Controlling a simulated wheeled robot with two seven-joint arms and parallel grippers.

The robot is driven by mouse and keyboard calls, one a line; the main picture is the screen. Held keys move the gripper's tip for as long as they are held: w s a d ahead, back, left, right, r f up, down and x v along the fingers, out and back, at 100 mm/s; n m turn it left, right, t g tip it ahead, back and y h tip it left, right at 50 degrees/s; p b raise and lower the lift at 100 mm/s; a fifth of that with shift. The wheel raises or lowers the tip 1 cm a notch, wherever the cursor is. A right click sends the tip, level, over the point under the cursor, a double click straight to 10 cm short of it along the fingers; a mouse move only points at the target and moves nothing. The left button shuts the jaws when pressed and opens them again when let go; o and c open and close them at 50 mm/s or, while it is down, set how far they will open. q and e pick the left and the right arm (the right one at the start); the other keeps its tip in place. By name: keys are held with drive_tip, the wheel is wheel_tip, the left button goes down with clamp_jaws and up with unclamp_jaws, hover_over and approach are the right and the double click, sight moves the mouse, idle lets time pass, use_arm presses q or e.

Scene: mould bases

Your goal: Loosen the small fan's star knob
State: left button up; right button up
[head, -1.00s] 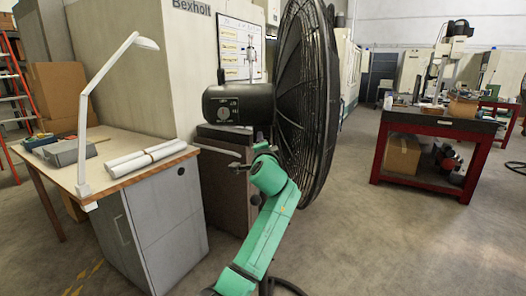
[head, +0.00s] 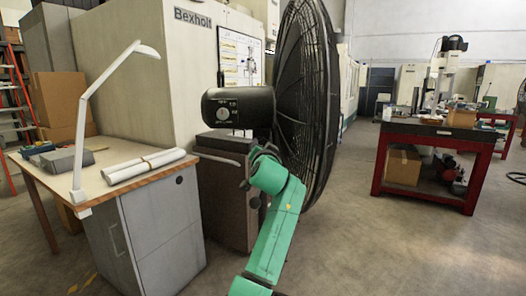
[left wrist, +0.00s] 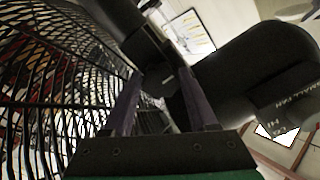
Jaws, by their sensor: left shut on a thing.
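The small fan stands upright in the head view, with its black motor housing (head: 238,107) on the left and its round grille (head: 306,100) edge-on at the right. My left gripper (head: 258,152), on the green arm, is just below the housing. In the left wrist view the grille (left wrist: 60,85) fills the left and the housing, labelled SMALL FAN (left wrist: 285,100), the right. There my left gripper (left wrist: 163,95) has its two fingers around a dark part at the fan's neck, probably the star knob (left wrist: 158,80). The fingers hide much of it. My right gripper is not in view.
A wooden-topped desk (head: 115,185) with a lamp (head: 88,110) and rolled papers stands at the left. A brown cabinet (head: 225,195) is behind the fan. A red-framed bench (head: 430,135) stands at the right. The floor between the fan and the bench is clear.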

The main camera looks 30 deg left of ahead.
use_arm(q)
drive_tip(key=shift+f, duration=0.3)
drive_tip(key=o, duration=1.4)
drive_tip(key=shift+r, duration=0.15)
drive_tip(key=shift+r, duration=0.1)
